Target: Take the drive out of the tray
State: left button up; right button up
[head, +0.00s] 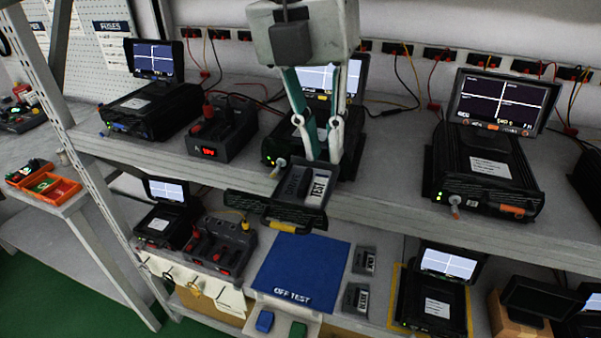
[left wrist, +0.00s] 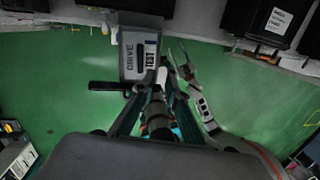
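The tray (head: 262,206) is pulled out from the front of a black unit with a lit screen, in the middle of the upper shelf. The drive (head: 293,183) lies in it, dark with a white TEST label. My left gripper (head: 324,158) points down just above the drive, its fingertips apart and nothing seen between them. In the left wrist view the drive (left wrist: 139,62) shows its DRIVE TEST label beyond the fingers (left wrist: 160,84). Whether a fingertip touches the drive is unclear. My right gripper is not recognisable in either view.
A black unit (head: 478,165) with a screen stands to the right, a red-lit power box (head: 221,130) to the left. Below are a blue OFF TEST mat (head: 300,270) and two small drives (head: 364,260) beside it. Cables hang behind the units.

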aim_at(305, 178)
pick_arm(q)
jog(key=shift+w+a+r+n+t+y, duration=0.15)
jog(key=shift+w+a+r+t+y, duration=0.1)
jog(key=shift+w+a+y, duration=0.2)
jog(key=shift+w+a+r+n+t+y, duration=0.2)
jog(key=shift+w+a+t+y, duration=0.1)
jog(key=shift+a, duration=0.25)
jog(key=shift+w+a+f, duration=0.1)
jog(key=shift+w+a, duration=0.05)
jog(key=shift+a, duration=0.05)
jog(key=shift+f, duration=1.6)
notch_tip(305, 178, down, 4)
jog(key=shift+w+d+f+p, duration=0.1)
jog(key=shift+p, duration=0.2)
pick_arm(e)
jog(key=shift+w+r, duration=0.3)
jog(key=shift+w, duration=0.1)
pick_arm(q)
grip_shut()
